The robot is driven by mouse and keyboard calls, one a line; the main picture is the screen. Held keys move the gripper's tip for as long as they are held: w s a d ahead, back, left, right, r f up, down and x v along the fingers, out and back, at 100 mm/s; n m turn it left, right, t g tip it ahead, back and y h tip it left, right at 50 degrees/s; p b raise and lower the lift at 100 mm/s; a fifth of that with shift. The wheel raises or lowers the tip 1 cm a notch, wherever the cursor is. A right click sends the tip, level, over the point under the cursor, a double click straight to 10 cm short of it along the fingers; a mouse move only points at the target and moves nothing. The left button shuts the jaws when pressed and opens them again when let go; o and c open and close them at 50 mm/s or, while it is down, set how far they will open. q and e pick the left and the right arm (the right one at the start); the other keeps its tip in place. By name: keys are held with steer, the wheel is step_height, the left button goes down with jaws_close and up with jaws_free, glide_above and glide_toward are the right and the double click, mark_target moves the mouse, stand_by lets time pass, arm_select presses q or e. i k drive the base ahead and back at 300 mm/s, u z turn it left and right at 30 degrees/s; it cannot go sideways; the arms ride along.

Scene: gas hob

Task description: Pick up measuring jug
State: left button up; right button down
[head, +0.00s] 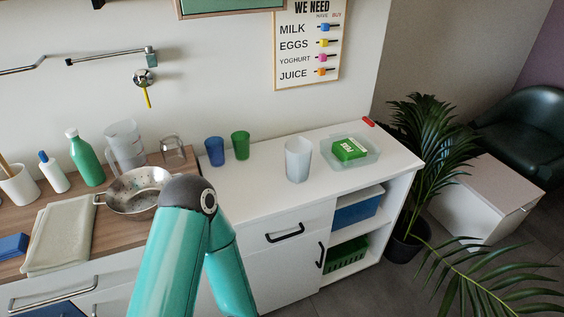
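The measuring jug (127,150) is a clear, pale jug with a handle on its left side. It stands upright at the back of the wooden worktop, close to the wall. A metal colander (130,200) sits in front of it and hides part of its lower body. A green bottle stands close by on its left (84,158), and a clear glass (173,153) is on its right. A bent teal arm link of mine rises from the bottom of the view, in front of the colander. Neither of my grippers shows in this view.
A blue cup (215,151), a green cup (240,145), a pale translucent cup (298,160) and a clear tray (363,161) holding a green box (349,150) stand on the white cabinet. A cloth (62,238) lies left of the colander. The white top's front is clear.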

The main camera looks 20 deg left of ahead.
mark_target(298, 150)
steer(key=u, duration=0.05)
steer(key=i, duration=0.95)
steer(key=z, duration=0.1)
